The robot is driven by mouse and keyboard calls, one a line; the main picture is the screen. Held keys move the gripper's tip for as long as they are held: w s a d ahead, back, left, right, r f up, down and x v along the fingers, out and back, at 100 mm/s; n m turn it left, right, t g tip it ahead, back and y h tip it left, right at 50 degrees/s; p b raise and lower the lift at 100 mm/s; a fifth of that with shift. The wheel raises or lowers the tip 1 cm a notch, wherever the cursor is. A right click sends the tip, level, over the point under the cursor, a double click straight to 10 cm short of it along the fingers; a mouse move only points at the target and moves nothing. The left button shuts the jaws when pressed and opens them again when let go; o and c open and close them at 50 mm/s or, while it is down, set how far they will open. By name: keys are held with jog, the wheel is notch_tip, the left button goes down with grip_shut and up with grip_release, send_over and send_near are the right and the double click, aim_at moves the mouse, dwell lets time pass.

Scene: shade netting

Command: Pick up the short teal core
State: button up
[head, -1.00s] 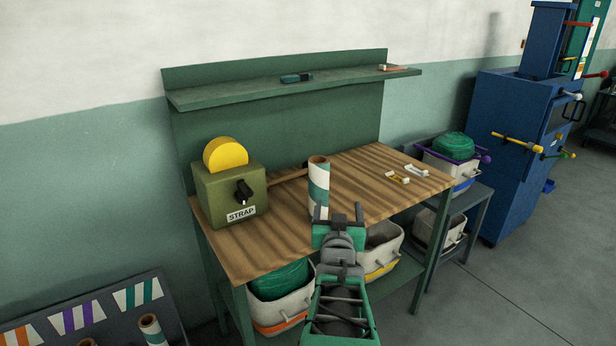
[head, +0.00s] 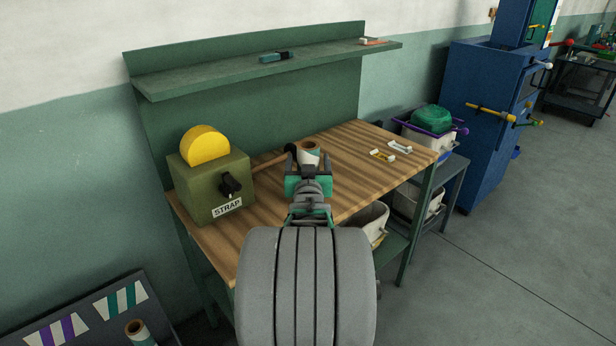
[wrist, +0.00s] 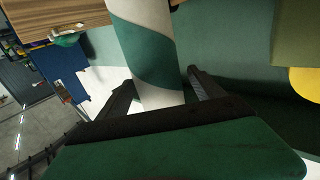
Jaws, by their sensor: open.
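A white core with broad teal spiral stripes and a brown open top (head: 309,148) stands upright on the wooden bench top, its lower part hidden behind my gripper. In the wrist view the core (wrist: 150,45) runs down between the two dark fingers. My gripper (head: 308,166) is open, with its fingers on either side of the core. In the wrist view a small gap shows at the right finger; contact at the left one is hard to tell. Another teal-striped core (head: 139,331) stands in the dark rack at the lower left.
A green box marked STRAP (head: 211,186) with a yellow disc stands left on the bench (head: 345,165). Small white and yellow pieces (head: 390,150) lie to the right. A green shelf (head: 270,70) overhangs the bench's back. Bins sit below and beside it.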

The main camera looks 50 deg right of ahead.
grip_shut()
dwell(0.8)
jog(key=shift+r, duration=0.1)
